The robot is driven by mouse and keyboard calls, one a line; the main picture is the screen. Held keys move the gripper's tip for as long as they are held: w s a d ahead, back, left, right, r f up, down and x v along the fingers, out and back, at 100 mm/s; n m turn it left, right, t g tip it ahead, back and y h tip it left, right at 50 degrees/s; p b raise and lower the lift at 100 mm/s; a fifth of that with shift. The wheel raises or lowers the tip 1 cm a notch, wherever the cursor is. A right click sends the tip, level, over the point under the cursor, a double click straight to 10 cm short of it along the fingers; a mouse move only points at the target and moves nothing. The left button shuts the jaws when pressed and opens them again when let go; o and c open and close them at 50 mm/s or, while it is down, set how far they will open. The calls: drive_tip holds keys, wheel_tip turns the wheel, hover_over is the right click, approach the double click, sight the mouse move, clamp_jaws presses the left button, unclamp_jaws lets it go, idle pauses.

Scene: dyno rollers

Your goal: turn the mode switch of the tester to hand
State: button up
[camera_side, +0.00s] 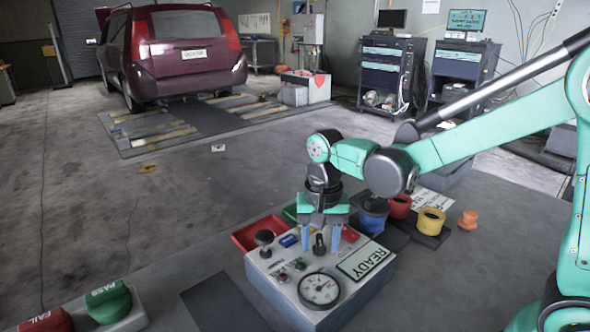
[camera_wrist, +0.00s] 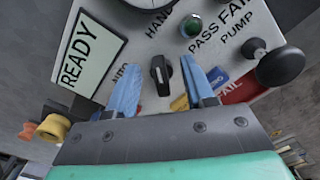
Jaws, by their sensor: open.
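The tester (camera_side: 268,283) is a light grey box with a sloping top panel. Its mode switch (camera_wrist: 160,75) is a small black knob with a white line, running roughly up and down in the wrist view. The switch also shows in the side view (camera_side: 319,243). My gripper (camera_wrist: 161,64) is open, its blue fingers on either side of the switch with visible gaps. It points down over the panel in the side view (camera_side: 320,247). I cannot tell the fingertip height.
The panel carries a READY display (camera_side: 365,260), a round gauge (camera_side: 319,289), a black plunger knob (camera_side: 264,238) and small lamps. PASS (camera_side: 108,300) and FAIL buttons are at front left.

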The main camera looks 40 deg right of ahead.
sight(321, 243)
drive_tip(key=shift+r, duration=2.8)
drive_tip(key=shift+s+d+r+n+t, duration=0.1)
drive_tip(key=shift+s+r+n+t, duration=0.1)
drive_tip(key=shift+s+n+t, duration=0.1)
drive_tip(key=s+n+t, duration=0.1)
drive_tip(key=n+t, duration=0.1)
drive_tip(key=s+d+n+t, duration=0.1)
drive_tip(key=s+n+t, duration=0.1)
drive_tip(key=n, duration=0.1)
drive_tip(key=s+d+n+t, duration=0.1)
drive_tip(key=n+t, duration=0.1)
drive_tip(key=shift+s+n+t, duration=0.3)
drive_tip(key=shift+s, duration=0.05)
